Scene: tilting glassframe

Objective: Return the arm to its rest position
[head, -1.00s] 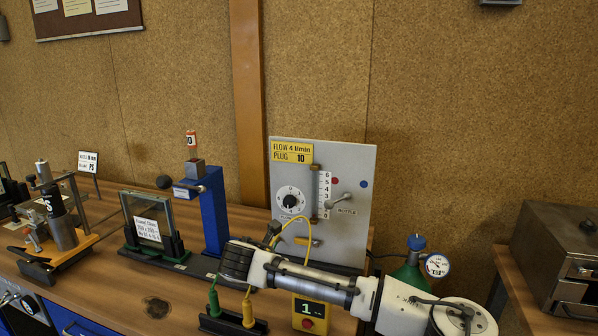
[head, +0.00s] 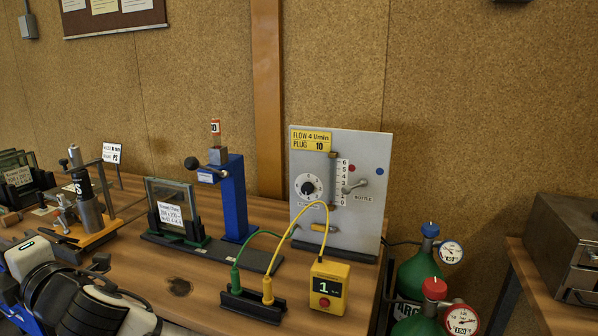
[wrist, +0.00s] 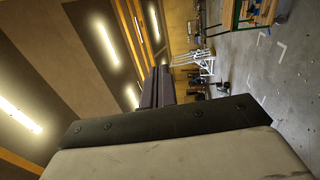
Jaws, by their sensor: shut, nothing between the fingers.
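My arm (head: 85,300) is folded in at the lower left of the head view, its white and black links close to the camera and over the bench's near left edge. I cannot make out my fingers in that view. In the wrist view my gripper (wrist: 156,86) shows as dark fingers close together, shut and empty. It points out into the room, towards a wall, ceiling lights and the floor, with nothing touching it.
The wooden bench (head: 145,272) holds a glass frame (head: 172,208), a blue stand (head: 233,200), a flow panel (head: 352,190) and a yellow box (head: 326,287) reading 1. Green bottles (head: 418,272) with gauges stand right of the bench. A metal oven (head: 560,245) is far right.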

